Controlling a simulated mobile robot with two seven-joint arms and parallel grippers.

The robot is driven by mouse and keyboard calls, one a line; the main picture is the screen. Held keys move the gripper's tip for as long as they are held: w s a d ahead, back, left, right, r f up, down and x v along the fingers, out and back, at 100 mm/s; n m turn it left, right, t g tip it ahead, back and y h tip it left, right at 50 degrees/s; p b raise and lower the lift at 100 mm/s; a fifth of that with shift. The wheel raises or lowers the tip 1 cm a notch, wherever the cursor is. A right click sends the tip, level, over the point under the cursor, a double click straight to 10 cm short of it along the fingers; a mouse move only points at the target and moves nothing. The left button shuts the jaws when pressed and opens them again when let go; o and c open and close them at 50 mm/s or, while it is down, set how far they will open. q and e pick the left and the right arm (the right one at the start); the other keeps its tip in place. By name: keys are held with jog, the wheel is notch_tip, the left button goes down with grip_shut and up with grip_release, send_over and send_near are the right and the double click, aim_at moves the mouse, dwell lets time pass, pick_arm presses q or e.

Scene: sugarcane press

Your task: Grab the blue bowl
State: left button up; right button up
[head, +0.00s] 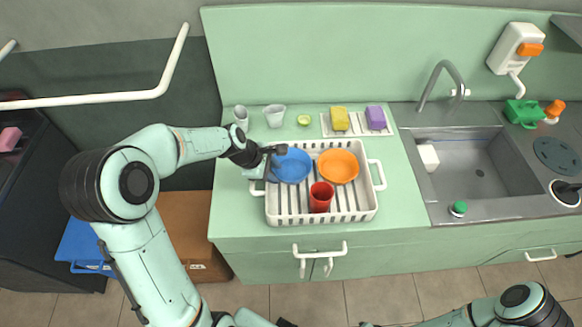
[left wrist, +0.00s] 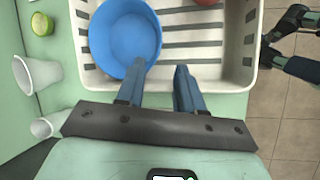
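The blue bowl (head: 291,167) sits at the left side of a white slotted dish rack (head: 364,208) on the counter. The bowl also shows in the left wrist view (left wrist: 122,35). My left gripper (head: 279,152) is at the bowl's left rim. In the left wrist view its two fingers (left wrist: 160,70) are apart, with one overlapping the bowl's near rim and the other just beside the bowl. Whether they touch the bowl I cannot tell. My right arm is low at the bottom right, and its gripper is mostly cut off in the head view. Dark parts of it (left wrist: 288,45) seem to show in the left wrist view.
An orange bowl (head: 338,166) and a red cup (head: 321,196) share the rack. White cups (head: 274,116) and a lime (head: 304,120) stand behind it. Yellow (head: 340,118) and purple (head: 376,118) sponges lie at the back. A sink (head: 475,165) is to the right.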

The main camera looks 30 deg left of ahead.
aim_at(294, 184)
pick_arm(q)
jog(key=x, duration=0.4)
jog(key=shift+w+a, duration=0.1)
jog(key=shift+x, duration=2.75)
jog(key=shift+w+r, duration=0.1)
jog(key=shift+r, duration=0.05)
grip_shut()
